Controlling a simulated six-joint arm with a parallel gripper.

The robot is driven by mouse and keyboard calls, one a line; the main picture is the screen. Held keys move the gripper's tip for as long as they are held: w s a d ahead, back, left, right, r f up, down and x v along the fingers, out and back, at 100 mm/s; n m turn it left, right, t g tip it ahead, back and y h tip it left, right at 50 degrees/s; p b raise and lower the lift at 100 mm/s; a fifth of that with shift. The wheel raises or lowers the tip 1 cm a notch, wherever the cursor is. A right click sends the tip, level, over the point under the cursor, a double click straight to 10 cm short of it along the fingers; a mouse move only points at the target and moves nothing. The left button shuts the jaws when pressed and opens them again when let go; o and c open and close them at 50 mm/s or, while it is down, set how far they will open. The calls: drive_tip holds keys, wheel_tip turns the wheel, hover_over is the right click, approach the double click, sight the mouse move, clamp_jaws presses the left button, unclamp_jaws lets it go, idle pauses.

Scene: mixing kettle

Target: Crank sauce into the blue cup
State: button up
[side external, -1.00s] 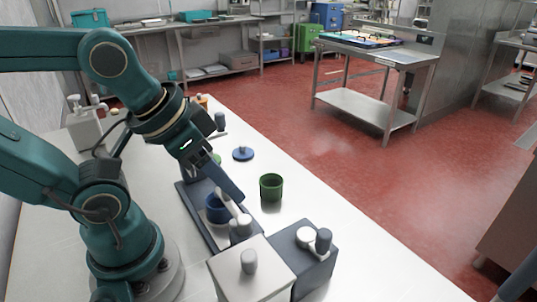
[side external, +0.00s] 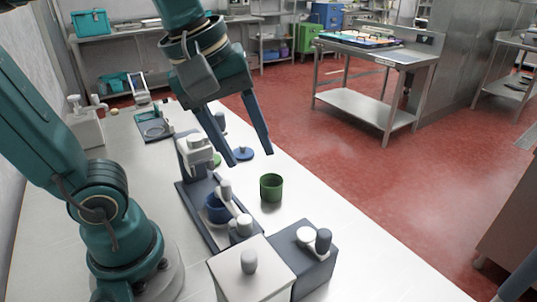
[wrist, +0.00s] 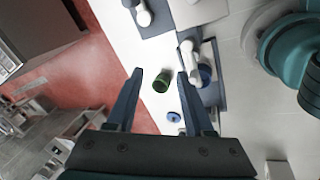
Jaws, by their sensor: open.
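The blue cup (side external: 217,209) stands on the dark base (side external: 187,205) of a dispenser, partly hidden by a pale grey crank arm with knobs (side external: 226,190). The dispenser's white head (side external: 199,151) is behind the cup. In the wrist view the blue cup (wrist: 205,75) shows beside the pale arm (wrist: 187,49). My gripper (side external: 249,158) is open and empty, raised above the table behind the cup and to its right. In the wrist view the green cup (wrist: 161,82) appears between my fingertips (wrist: 160,73), but my fingers are apart from it.
The green cup (side external: 271,187) stands right of the dispenser. A blue lid (side external: 243,153) lies behind it. A white box with a knob (side external: 251,268) and a dark box with knobs (side external: 304,260) stand in front.

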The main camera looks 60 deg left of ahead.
drive_tip(key=w+d+r+n+g, duration=0.1)
drive_tip(key=w+d+n+g, duration=0.1)
drive_tip(key=w+d+n, duration=0.25)
drive_tip(key=n+g, duration=0.1)
drive_tip(key=g, duration=0.1)
hover_over(324, 233)
wheel_tip(324, 233, down, 4)
drive_tip(key=shift+w+a+r, duration=0.1)
drive_tip(key=shift+w, duration=0.05)
drive_tip(key=shift+f, duration=4.25)
drive_tip(key=c, duration=0.8)
drive_tip(key=shift+s, duration=0.2)
